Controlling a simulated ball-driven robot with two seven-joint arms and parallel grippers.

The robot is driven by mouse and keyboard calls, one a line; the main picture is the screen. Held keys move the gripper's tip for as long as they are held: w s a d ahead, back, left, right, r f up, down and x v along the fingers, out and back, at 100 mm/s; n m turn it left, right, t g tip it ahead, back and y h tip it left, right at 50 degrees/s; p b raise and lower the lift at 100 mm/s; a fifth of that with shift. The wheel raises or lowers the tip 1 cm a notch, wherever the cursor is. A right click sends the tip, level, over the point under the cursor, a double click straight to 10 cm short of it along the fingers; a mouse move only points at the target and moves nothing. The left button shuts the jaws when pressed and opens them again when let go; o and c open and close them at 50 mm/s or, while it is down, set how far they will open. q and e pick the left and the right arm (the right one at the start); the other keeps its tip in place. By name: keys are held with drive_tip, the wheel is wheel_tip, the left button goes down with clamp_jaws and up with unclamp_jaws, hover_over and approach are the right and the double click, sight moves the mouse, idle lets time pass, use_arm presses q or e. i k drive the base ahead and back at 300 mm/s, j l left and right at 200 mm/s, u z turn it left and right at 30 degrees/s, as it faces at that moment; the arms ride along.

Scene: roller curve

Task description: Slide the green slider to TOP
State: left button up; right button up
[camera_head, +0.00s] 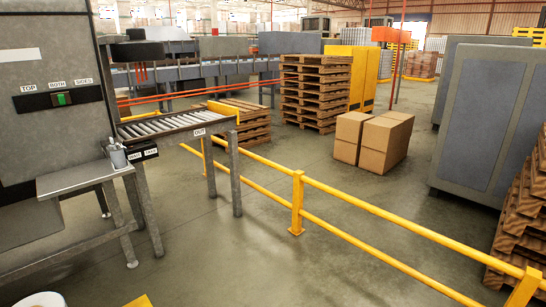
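The green slider (61,99) sits in a dark horizontal track (40,102) on the front of a grey machine (30,140) at the left. It is near the middle of the track, under the label BOTH (57,84). The label TOP (28,88) is at the left end and SIDES (83,80) is at the right end. Neither of my grippers shows in the head view.
A grey shelf (75,178) juts out below the slider, with a small grey cup-like thing (117,155) at its right end. A roller conveyor (170,124) leads right. A yellow railing (298,205) crosses the floor. Boxes (385,145) and pallets (315,90) stand beyond.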

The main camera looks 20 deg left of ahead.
sight(64, 98)
drive_tip(key=i+j+u, duration=0.2)
drive_tip(key=i+u, duration=0.3)
drive_tip(key=i, duration=0.2)
drive_tip(key=i+u, duration=0.5)
drive_tip(key=i, duration=0.2)
drive_tip(key=i+l+u, duration=0.5)
drive_tip(key=i, duration=0.2)
drive_tip(key=j, duration=0.1)
